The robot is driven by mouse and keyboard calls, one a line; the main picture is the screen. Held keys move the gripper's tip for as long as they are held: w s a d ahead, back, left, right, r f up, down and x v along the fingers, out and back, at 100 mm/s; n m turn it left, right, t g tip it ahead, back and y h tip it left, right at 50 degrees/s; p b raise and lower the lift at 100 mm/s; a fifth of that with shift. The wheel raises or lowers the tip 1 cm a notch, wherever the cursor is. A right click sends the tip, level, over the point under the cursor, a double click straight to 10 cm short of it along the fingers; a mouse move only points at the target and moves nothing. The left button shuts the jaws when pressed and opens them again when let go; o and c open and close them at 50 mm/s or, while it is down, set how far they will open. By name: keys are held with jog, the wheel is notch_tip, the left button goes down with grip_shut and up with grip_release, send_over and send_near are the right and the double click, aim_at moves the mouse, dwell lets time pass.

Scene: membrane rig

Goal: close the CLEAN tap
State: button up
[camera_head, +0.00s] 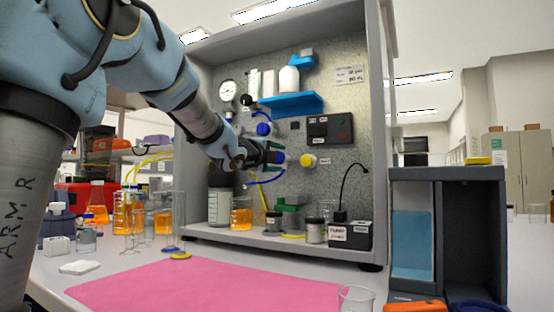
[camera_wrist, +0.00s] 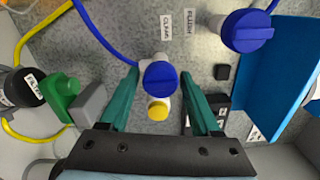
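The CLEAN tap (camera_wrist: 158,77) has a blue round handle and sits on the grey panel, with a CLEAN label (camera_wrist: 166,25) beyond it in the wrist view. My gripper (camera_wrist: 160,72) is open, with one green finger on each side of this tap. I see a gap at the right finger; the left fingertip is very close to the handle, and contact is unclear. In the head view my gripper (camera_head: 276,155) is at the panel and mostly hides this tap. A second blue tap (camera_wrist: 248,30) lies up and right, near the FLUSH label (camera_wrist: 188,23).
A yellow knob (camera_wrist: 158,108) is just below the CLEAN tap, between my fingers. A blue shelf (camera_head: 291,104) and a dark box (camera_head: 330,131) are on the panel. Blue and yellow tubes run close by. Containers stand below, and a pink mat (camera_head: 205,290) lies in front.

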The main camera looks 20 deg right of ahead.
jog(key=shift+o, duration=0.9)
jog(key=shift+s+a, duration=0.1)
jog(key=v, duration=1)
jog(key=shift+a, duration=0.25)
jog(key=shift+s, duration=0.2)
